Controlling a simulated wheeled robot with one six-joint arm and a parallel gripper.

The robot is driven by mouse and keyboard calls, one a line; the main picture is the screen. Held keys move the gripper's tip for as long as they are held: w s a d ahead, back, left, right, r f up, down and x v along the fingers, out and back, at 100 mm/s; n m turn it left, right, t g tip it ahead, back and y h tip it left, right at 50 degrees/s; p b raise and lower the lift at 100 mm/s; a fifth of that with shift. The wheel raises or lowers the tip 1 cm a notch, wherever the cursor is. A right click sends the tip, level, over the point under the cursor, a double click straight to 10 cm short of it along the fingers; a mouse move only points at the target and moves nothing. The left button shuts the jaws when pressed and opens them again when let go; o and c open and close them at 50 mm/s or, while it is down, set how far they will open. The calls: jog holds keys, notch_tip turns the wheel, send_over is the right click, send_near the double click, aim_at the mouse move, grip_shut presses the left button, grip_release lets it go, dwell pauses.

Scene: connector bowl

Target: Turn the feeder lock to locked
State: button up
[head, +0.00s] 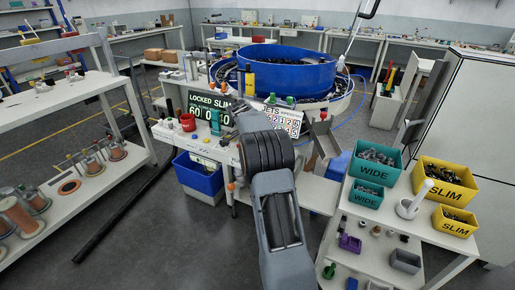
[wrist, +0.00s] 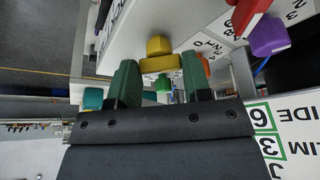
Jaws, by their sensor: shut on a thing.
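In the wrist view my gripper (wrist: 161,76) has its two green fingers closed on the crossbar of a yellow handle (wrist: 160,63). The handle has a rounded yellow top and stands out from a pale panel; no label naming it as the feeder lock is readable. In the head view my arm hides the gripper and this handle. The blue feeder bowl (head: 290,72) stands behind the arm.
Close to the handle in the wrist view are a red part (wrist: 248,14), a purple knob (wrist: 268,36) and an orange knob (wrist: 205,64). In the head view, green bins (head: 372,173) and yellow bins (head: 446,180) stand on the right table. Open floor lies left of my arm.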

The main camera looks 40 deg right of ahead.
jog(key=shift+s+d, duration=0.1)
jog(key=o, duration=0.9)
jog(key=p+v, duration=0.1)
jog(key=v, duration=1.2)
jog(key=shift+r+p, duration=0.35)
